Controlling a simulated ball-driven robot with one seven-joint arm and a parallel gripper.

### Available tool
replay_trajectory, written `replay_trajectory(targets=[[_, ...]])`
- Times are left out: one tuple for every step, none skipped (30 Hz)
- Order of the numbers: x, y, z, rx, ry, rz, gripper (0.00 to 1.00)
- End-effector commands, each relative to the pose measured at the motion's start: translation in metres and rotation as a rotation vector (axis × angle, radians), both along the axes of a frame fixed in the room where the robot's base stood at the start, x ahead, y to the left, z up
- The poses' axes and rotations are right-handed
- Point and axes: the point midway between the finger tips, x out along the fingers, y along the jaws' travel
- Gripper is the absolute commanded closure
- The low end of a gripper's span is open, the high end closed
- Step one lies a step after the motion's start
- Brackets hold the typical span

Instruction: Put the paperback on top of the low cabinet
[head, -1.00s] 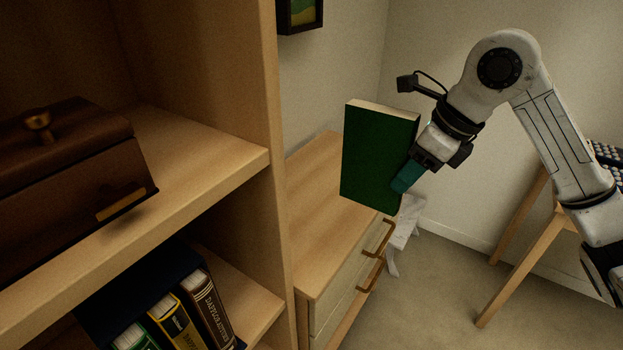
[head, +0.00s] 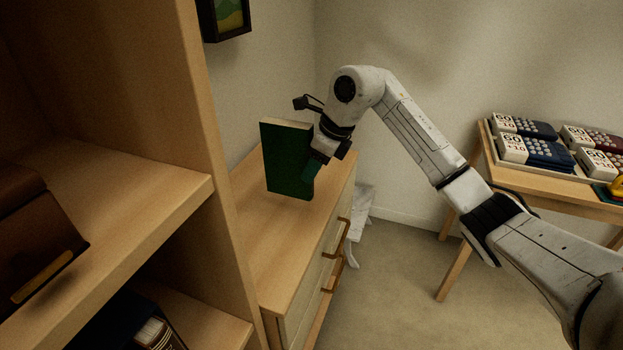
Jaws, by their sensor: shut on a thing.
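The paperback (head: 285,158) is a green book held upright, with its pale page edge on top. My gripper (head: 312,172) is shut on its right edge; the book hides part of the fingers. The low cabinet (head: 278,238) is light wood with brown drawer handles on its right-facing front. The book is over the cabinet top, towards its back part. I cannot tell whether its lower edge touches the top.
A tall wooden bookcase (head: 190,120) stands close on the left, with a brown box (head: 38,235) on a shelf. A framed picture (head: 226,17) hangs on the wall. A table (head: 560,188) with a tray of several boxed items stands at right. The near cabinet top is clear.

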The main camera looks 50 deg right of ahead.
Motion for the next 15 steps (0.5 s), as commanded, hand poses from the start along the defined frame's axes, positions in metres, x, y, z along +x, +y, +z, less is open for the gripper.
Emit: replay_trajectory(targets=[[0.003,-0.001,-0.003,0.002,-0.001,-0.001,1.0],[0.005,-0.002,-0.005,0.002,-0.002,0.0,1.0],[0.006,-0.003,-0.006,0.0,-0.002,0.001,1.0],[0.007,-0.003,-0.007,-0.001,-0.002,0.001,1.0],[0.007,-0.004,-0.008,-0.001,-0.002,0.001,1.0],[0.009,-0.004,-0.01,0.0,-0.002,0.0,1.0],[0.01,-0.005,-0.012,0.001,-0.002,-0.001,1.0],[0.012,-0.006,-0.015,0.001,-0.002,-0.001,1.0],[0.012,-0.005,-0.02,0.002,-0.001,0.001,1.0],[0.011,-0.005,-0.024,0.002,-0.001,0.001,1.0],[0.011,-0.005,-0.029,0.003,0.0,0.0,1.0],[0.011,-0.005,-0.034,0.004,-0.001,0.0,1.0],[0.011,-0.005,-0.038,0.004,-0.001,0.0,1.0],[0.011,-0.005,-0.041,0.002,-0.002,0.0,1.0],[0.011,-0.005,-0.043,0.001,-0.003,0.001,1.0]])
